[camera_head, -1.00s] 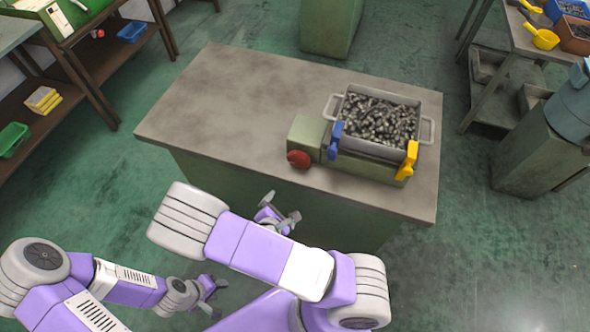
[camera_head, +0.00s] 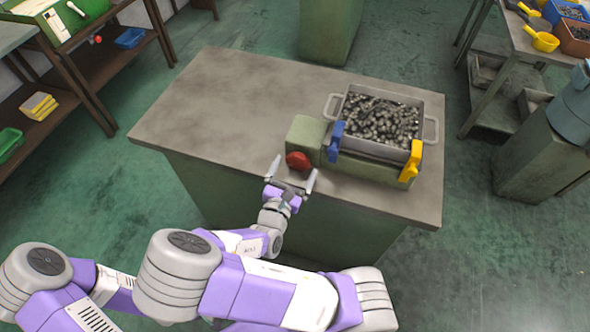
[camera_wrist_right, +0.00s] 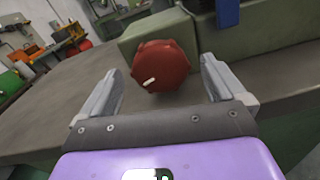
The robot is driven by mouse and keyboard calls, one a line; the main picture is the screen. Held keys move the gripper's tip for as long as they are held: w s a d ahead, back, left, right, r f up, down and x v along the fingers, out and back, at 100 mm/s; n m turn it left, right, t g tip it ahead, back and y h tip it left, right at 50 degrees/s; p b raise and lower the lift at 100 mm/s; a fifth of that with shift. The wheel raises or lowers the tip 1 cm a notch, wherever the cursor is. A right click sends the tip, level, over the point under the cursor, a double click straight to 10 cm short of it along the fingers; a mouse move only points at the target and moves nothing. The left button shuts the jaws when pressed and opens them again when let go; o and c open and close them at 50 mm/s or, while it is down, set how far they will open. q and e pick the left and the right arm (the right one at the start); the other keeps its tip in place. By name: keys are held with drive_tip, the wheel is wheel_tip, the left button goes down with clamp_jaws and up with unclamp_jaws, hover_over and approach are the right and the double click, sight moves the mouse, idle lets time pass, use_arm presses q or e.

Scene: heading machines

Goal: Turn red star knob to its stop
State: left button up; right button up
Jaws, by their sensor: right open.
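The red star knob (camera_head: 298,160) sits on the front face of a green block (camera_head: 305,133) on the table. In the right wrist view the knob (camera_wrist_right: 161,66) shows a short white mark on its face, pointing roughly sideways. My right gripper (camera_head: 291,174) is open just in front of the knob. In the right wrist view its two fingers (camera_wrist_right: 160,88) stand left and right of the knob, apart from it. My left gripper is not visible in the head view now.
A grey bin (camera_head: 424,101) of metal parts sits on the green machine, with a blue clamp (camera_head: 335,141) and a yellow clamp (camera_head: 411,160) at its front. The left part of the tabletop (camera_head: 215,105) is bare. Shelves stand at both sides.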

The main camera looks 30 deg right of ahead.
drive_tip(key=shift+w+d, duration=0.35)
drive_tip(key=shift+d, duration=0.05)
drive_tip(key=shift+c, duration=0.3)
drive_tip(key=c, duration=1)
drive_tip(key=m+p, duration=0.1)
drive_tip(key=p, duration=0.4)
drive_tip(key=shift+r+m, duration=0.3)
drive_tip(key=shift+m, duration=0.1)
drive_tip(key=m, duration=0.2)
drive_tip(key=m+p, duration=0.1)
drive_tip(key=shift+s+f+m, duration=0.1)
drive_tip(key=shift+f+m, duration=0.2)
drive_tip(key=shift+m, duration=0.1)
drive_tip(key=o, duration=1.1)
drive_tip(key=shift+c, duration=0.2)
